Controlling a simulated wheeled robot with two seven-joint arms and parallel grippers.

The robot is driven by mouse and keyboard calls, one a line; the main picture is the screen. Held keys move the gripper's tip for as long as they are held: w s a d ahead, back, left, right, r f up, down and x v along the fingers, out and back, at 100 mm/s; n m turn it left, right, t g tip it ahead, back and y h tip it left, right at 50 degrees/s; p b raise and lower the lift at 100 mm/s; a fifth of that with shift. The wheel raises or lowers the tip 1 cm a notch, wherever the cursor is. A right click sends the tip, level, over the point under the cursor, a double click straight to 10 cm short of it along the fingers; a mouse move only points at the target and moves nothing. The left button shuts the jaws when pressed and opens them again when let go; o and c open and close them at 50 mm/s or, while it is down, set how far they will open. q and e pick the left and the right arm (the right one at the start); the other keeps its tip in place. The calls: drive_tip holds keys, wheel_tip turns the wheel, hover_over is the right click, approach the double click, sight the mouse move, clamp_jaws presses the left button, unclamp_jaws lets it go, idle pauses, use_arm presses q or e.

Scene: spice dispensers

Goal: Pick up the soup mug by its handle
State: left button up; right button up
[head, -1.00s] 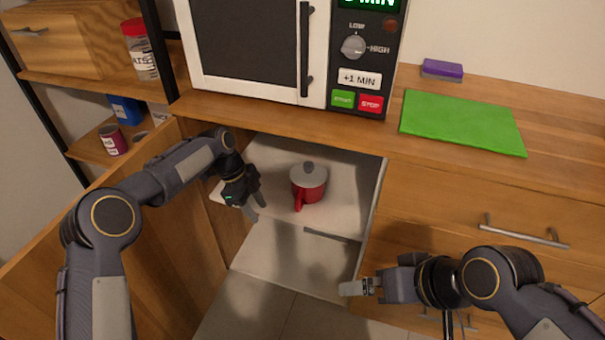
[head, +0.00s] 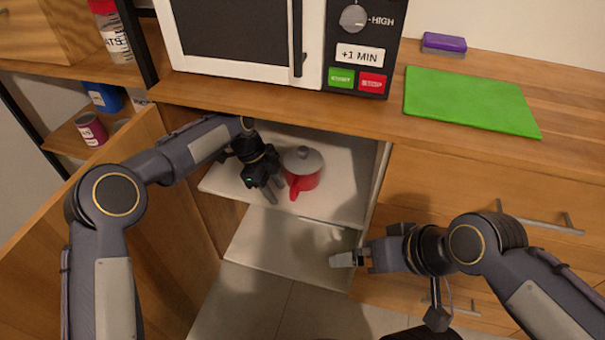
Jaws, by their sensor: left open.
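The red soup mug (head: 304,180) with a grey lid and knob stands upright on the white upper shelf (head: 338,204) inside the open cabinet. Its red handle (head: 294,190) points toward me. My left gripper (head: 275,189) is open, just left of the mug and close to the handle. I cannot tell whether a finger touches the mug. My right gripper (head: 340,259) is in front of the cabinet's lower right side, away from the mug. Whether its jaws are open is unclear.
A microwave (head: 245,40) stands on the wooden counter above the cabinet. A green cutting board (head: 470,102) and a purple sponge (head: 444,43) lie to the right. The open cabinet door (head: 110,230) is on the left. The cabinet's right wall is close to the mug.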

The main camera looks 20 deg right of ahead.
sight(292, 194)
use_arm(q)
drive_tip(key=s+d, duration=0.1)
drive_tip(key=d, duration=0.1)
drive_tip(key=s+d+b, duration=0.1)
drive_tip(key=shift+s+d+f, duration=0.1)
drive_tip(key=shift+s+d, duration=0.25)
drive_tip(key=shift+d, duration=0.05)
drive_tip(key=shift+f+b, duration=0.55)
drive_tip(key=shift+b, duration=0.05)
drive_tip(key=shift+d+r, duration=0.1)
drive_tip(key=shift+c, duration=0.4)
clamp_jaws()
drive_tip(key=shift+r, duration=0.1)
